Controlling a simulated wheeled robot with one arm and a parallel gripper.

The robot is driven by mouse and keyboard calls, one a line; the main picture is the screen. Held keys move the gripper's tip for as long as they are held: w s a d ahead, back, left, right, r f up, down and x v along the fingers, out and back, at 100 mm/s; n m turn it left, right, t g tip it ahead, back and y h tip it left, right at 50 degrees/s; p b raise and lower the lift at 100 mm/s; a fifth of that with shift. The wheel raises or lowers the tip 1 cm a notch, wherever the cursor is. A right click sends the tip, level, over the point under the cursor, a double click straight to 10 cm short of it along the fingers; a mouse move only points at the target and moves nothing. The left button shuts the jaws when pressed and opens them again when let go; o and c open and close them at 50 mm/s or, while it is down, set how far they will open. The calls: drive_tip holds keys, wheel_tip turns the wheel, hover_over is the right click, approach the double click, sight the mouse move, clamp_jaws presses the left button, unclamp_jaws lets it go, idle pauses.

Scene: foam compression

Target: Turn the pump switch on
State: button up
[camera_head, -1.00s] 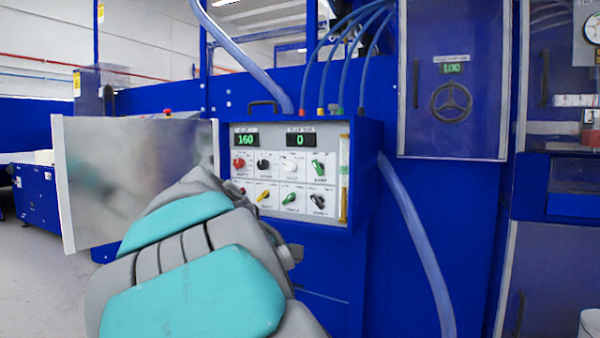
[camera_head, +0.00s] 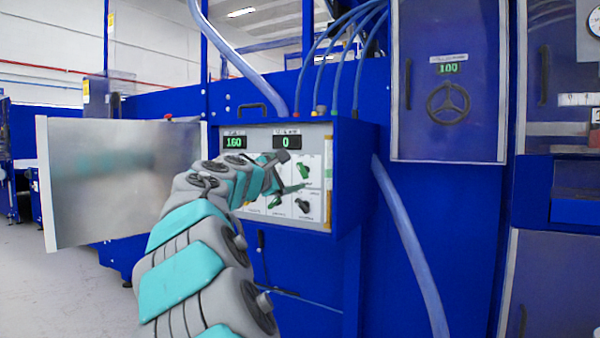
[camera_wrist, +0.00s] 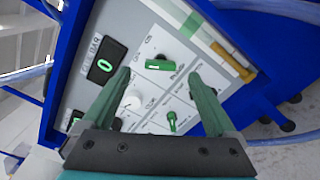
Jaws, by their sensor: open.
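The control panel (camera_head: 325,205) carries several knobs and switches. Their labels are too small to read, so I cannot tell which is the pump switch. A green switch (camera_head: 304,170) sits at the panel's upper right; in the wrist view this green switch (camera_wrist: 160,65) lies ahead of and between my fingertips. My arm hides the panel's left knobs.
The displays read 160 (camera_head: 234,142) and 0 (camera_head: 287,142). An open metal door (camera_head: 120,180) stands left of the panel. A thick blue hose (camera_head: 410,240) hangs to the right. A cabinet with a handwheel (camera_head: 448,102) is further right.

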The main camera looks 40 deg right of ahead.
sight(302, 170)
drive_tip(key=x, duration=0.5)
drive_tip(key=shift+d+f, duration=0.1)
drive_tip(key=shift+d, duration=0.05)
drive_tip(key=c, duration=1.4)
drive_tip(key=shift+o, duration=0.2)
